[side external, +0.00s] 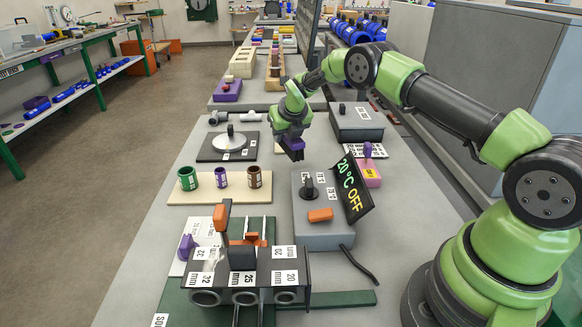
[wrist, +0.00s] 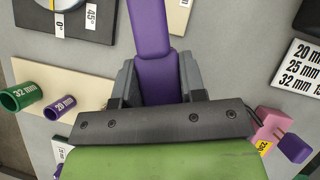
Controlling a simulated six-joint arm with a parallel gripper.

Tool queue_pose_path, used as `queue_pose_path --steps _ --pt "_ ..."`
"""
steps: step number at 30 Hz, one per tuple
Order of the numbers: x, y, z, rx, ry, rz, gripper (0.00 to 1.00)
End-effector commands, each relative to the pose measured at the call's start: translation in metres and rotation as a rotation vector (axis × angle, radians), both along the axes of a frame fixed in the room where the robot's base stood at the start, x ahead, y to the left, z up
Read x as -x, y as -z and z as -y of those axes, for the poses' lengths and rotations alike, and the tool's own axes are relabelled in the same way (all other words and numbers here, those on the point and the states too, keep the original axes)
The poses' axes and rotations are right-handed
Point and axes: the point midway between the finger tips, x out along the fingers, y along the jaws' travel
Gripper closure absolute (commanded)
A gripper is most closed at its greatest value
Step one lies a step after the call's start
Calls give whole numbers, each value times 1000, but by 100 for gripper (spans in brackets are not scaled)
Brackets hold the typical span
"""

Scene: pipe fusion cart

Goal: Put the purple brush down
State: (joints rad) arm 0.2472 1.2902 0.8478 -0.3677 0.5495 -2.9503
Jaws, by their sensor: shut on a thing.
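My gripper (side external: 292,150) hangs over the grey cart top, in the middle of the side external view. In the wrist view its two grey jaws (wrist: 158,82) are shut on the sides of the purple brush (wrist: 154,68). The brush runs up from between the jaws, and its far end reaches the top edge of that view.
A beige board with several short pipes (side external: 220,178) lies front left of my gripper. A grey box (side external: 320,235) with a 20 °C OFF display (side external: 352,190) stands in front. A pink block (side external: 370,178) is at the right. A round dial plate (side external: 228,142) lies at the left.

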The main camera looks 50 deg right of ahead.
Motion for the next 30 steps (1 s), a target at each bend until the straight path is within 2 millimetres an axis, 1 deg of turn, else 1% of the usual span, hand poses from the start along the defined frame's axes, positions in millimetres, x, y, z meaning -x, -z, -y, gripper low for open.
queue_pose_path --steps 4,9,14,27,28,29,30 --pt "-1 6 5 1 -15 -1 100" --pt "0 31 5 0 -18 -3 100" --pt "0 48 5 1 -17 -1 100" --pt "-1 54 5 2 -16 0 100" --pt "-1 54 5 2 -16 0 58" --pt "-1 53 5 2 -16 0 51" --pt "-1 53 5 2 -16 0 42"
